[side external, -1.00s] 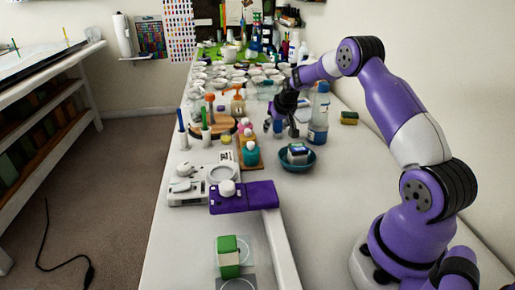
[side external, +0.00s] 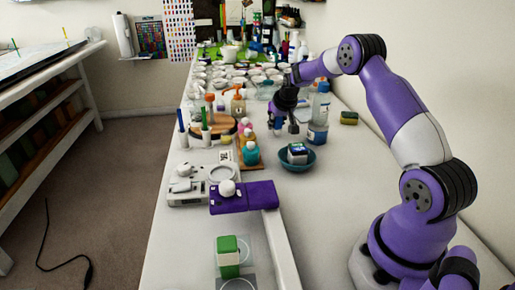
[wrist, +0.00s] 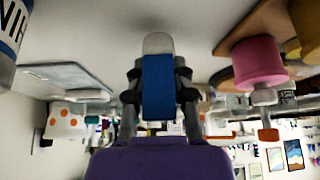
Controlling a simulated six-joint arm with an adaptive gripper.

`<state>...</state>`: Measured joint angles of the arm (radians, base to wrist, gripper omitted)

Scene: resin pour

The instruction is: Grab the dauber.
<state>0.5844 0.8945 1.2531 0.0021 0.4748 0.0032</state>
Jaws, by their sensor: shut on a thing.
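The dauber, with a blue body (wrist: 158,85) and a pale grey rounded tip, is between my gripper's fingers in the wrist view. My gripper (wrist: 158,90) is shut on it, one dark finger pad against each side. In the side external view my gripper (side external: 281,124) points down over the white table, left of a clear bottle with a blue label. The dauber (side external: 278,127) shows there only as a small blue patch between the fingers, and its lower end is hard to make out.
The labelled bottle (side external: 319,110) stands close on the right of my gripper. A teal bowl (side external: 297,164) is in front of it. Small pink and teal bottles (side external: 250,153) stand to the left. Several white cups fill the table behind.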

